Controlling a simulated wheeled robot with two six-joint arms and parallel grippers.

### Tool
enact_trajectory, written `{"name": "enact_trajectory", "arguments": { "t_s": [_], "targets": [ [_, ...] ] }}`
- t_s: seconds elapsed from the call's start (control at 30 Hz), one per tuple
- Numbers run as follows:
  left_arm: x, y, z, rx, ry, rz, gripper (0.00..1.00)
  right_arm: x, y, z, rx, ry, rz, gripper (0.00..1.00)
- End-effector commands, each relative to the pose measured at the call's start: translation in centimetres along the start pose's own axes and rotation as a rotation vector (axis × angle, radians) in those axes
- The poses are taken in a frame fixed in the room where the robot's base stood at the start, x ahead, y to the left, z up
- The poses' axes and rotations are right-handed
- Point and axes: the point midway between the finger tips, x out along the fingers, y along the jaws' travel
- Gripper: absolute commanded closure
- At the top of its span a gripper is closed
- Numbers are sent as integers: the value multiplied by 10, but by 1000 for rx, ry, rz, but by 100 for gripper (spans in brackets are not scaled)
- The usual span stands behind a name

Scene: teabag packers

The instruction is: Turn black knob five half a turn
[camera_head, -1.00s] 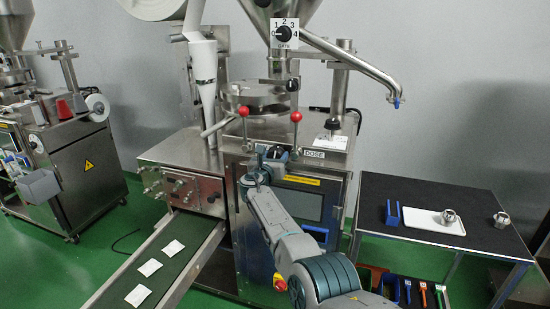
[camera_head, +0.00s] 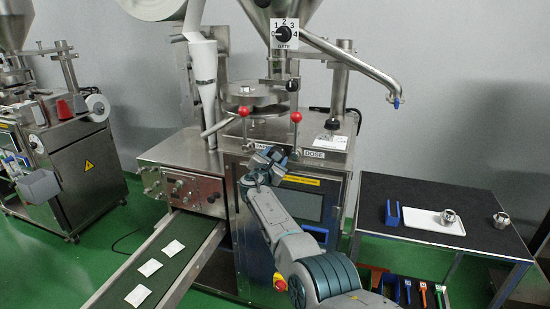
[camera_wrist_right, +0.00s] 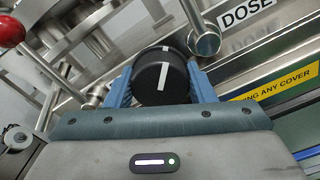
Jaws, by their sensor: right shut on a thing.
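A black knob with a white pointer line (camera_wrist_right: 155,80) sits between the blue fingers of my right gripper (camera_wrist_right: 160,70) in the right wrist view. The fingers are shut on its sides. The pointer line runs nearly upright in that view, leaning a little. In the head view my right gripper (camera_head: 271,155) is at the front of the steel machine (camera_head: 232,175), just left of the DOSE label (camera_head: 314,154). It hides the knob there. The knob's number cannot be read. My left gripper is not in view.
Red-balled levers (camera_head: 296,117) rise above the panel beside my gripper; one red ball (camera_wrist_right: 10,30) shows in the wrist view. A separate GATE dial (camera_head: 285,33) is higher up. A black table (camera_head: 420,200) stands right, a conveyor (camera_head: 165,265) left.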

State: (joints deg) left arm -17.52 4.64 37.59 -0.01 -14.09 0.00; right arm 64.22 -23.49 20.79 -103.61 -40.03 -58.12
Motion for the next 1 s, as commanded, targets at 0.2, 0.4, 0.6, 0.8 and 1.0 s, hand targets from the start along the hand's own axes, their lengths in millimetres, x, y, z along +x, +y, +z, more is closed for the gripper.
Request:
{"name": "enact_trajectory", "arguments": {
  "t_s": [0.2,0.4,0.6,0.8,1.0],
  "targets": [
    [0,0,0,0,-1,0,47,0,0,0,33,0,1,74],
    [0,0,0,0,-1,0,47,0,0,0,37,0,1,74],
    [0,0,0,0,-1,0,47,0,0,1,36,0,1,43],
    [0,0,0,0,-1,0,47,0,0,0,36,0,0,29],
    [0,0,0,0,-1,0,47,0,-1,-1,35,2,-1,29]
  ]
}}
